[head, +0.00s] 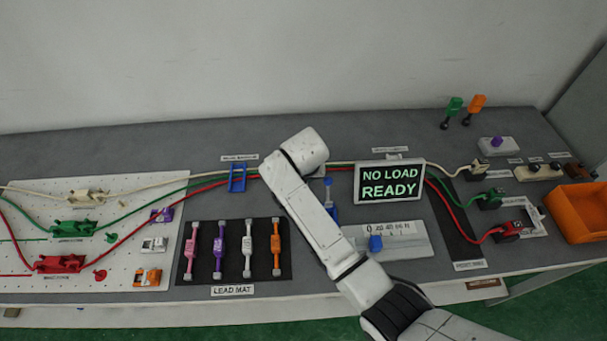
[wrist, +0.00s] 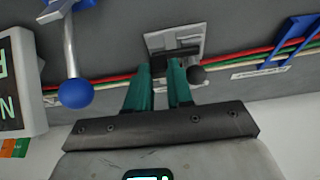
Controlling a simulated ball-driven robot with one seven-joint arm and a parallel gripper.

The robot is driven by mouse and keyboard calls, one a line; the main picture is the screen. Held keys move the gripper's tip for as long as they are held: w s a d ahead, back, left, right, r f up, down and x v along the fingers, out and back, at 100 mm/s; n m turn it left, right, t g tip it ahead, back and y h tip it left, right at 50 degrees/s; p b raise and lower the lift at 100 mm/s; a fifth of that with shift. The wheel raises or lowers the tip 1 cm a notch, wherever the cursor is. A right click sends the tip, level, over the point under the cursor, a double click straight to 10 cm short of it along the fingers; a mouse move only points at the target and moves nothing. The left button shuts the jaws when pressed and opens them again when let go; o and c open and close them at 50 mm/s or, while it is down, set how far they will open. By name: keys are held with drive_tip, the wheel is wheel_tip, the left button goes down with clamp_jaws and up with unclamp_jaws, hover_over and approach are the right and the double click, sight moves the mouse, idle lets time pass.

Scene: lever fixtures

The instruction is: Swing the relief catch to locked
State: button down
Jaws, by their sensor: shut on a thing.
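A small fixture with a light plate (wrist: 158,40) and a dark lever part with a dark round knob (wrist: 196,75) sits at my fingertips in the wrist view. It appears to be the relief catch, but I see no readable label on it. My gripper (wrist: 158,70) has two teal fingers closed on the dark part of this catch, with the knob just right of the right finger. The exact contact is partly hidden by the fingers. In the head view my arm covers the gripper and this fixture.
A blue ball on a metal rod (wrist: 75,93) stands left of my fingers. The display reading NO LOAD READY (head: 390,183) is close to my arm. Red, green and cream cables (wrist: 112,78) run behind the fingers. A blue cable bracket (head: 237,178) and the lead mat (head: 207,268) lie to the left.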

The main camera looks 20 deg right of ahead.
drive_tip(key=shift+r, duration=0.1)
drive_tip(key=c, duration=1)
unclamp_jaws()
drive_tip(key=shift+n, duration=0.3)
